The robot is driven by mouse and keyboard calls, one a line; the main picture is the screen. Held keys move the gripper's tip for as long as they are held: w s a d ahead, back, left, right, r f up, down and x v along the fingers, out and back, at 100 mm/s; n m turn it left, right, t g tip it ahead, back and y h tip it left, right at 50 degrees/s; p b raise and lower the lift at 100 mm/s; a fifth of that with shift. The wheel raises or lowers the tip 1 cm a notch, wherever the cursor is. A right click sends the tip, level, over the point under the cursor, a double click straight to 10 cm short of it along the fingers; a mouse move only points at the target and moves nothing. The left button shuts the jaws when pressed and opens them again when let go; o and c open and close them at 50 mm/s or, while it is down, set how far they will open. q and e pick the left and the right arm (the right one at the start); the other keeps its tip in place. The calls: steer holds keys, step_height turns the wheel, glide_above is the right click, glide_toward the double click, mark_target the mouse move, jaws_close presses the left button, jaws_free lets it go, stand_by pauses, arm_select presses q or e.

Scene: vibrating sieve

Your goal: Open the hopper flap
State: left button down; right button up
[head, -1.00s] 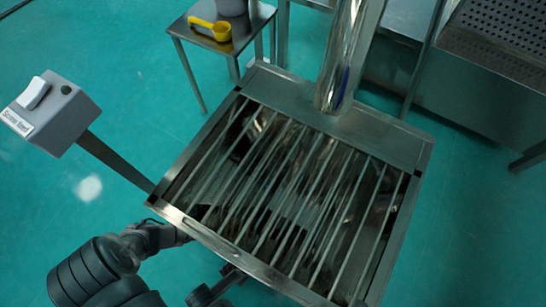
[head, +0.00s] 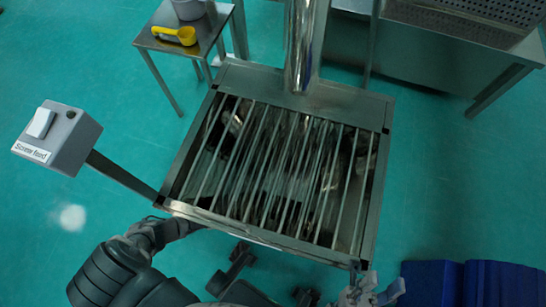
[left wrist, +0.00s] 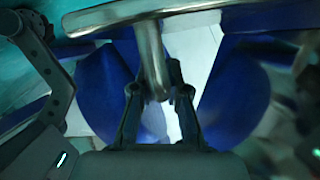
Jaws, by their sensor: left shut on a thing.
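A steel hopper (head: 383,112) with a row of parallel bars across its open top fills the middle of the head view. I cannot make out a separate flap. In the left wrist view, my left gripper (left wrist: 154,95) is shut on a shiny metal bar (left wrist: 150,45), which passes down between its fingertips from a wider steel edge. In the head view my left arm reaches the hopper's front left corner, with its fingertips hidden below the rim. My right gripper (head: 365,288) is just below the hopper's front right corner; its jaw opening is unclear.
A grey switch box (head: 70,135) labelled "Screw feed" stands on an arm left of the hopper. A small table (head: 205,45) holds a yellow scoop (head: 175,35). A steel pipe (head: 303,45) rises behind. Blue objects (head: 430,283) lie at the lower right.

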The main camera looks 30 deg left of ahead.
arm_select(q)
steer(key=shift+w+a+r, duration=0.25)
steer(key=shift+w, duration=0.25)
steer(key=c, duration=1.2)
jaws_free()
steer(key=shift+s+d+f, duration=0.1)
steer(key=shift+s, duration=0.1)
steer(key=shift+s+a, duration=0.15)
steer(key=shift+a, duration=0.15)
steer(key=v, duration=1.1)
steer(key=shift+a, duration=0.15)
